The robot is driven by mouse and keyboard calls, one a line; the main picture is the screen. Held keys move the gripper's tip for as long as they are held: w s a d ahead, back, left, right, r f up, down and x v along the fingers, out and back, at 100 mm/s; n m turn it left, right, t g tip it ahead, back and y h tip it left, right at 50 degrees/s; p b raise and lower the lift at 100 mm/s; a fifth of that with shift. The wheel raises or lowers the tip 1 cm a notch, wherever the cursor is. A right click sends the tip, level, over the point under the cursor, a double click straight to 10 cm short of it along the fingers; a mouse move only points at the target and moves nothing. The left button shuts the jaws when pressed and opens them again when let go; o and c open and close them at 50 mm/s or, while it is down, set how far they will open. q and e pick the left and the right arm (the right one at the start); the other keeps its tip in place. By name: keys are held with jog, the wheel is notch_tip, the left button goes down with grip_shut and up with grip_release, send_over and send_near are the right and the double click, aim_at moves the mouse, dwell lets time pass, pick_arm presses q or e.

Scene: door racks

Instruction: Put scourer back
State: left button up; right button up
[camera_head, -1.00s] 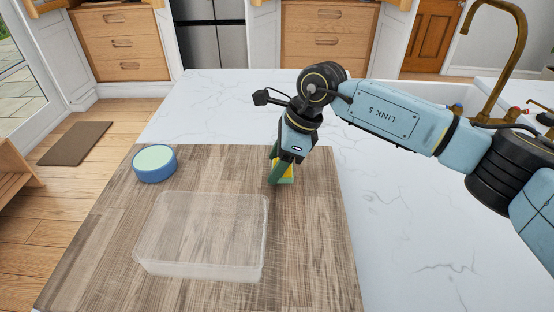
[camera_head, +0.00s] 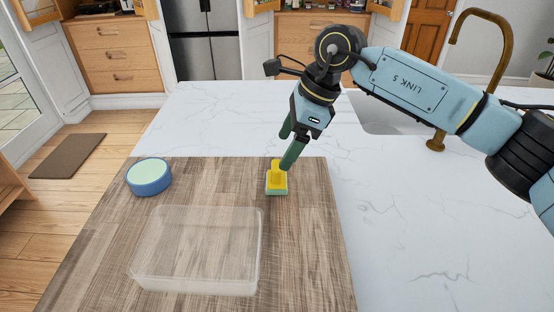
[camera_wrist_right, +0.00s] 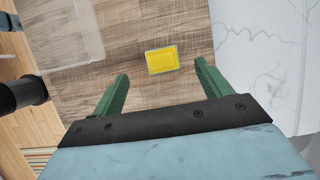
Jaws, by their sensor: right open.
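The scourer (camera_head: 276,182) has a yellow top and a green underside. It stands on the wooden board right of the clear container. My right gripper (camera_head: 286,150) is above and just behind it in the head view, its green fingers apart. The right wrist view shows the scourer (camera_wrist_right: 162,60) just beyond the open fingertips (camera_wrist_right: 161,70), with nothing between the fingers. The clear plastic container (camera_head: 196,282) sits on the board, empty as far as I can see. My left gripper is not in view.
The wooden board (camera_head: 302,260) lies on the white marble counter (camera_head: 430,240). A round blue tub with a pale green top (camera_head: 149,176) stands at the board's back left. A brass tap (camera_head: 453,90) and sink are at the back right.

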jog(key=shift+v, duration=1.75)
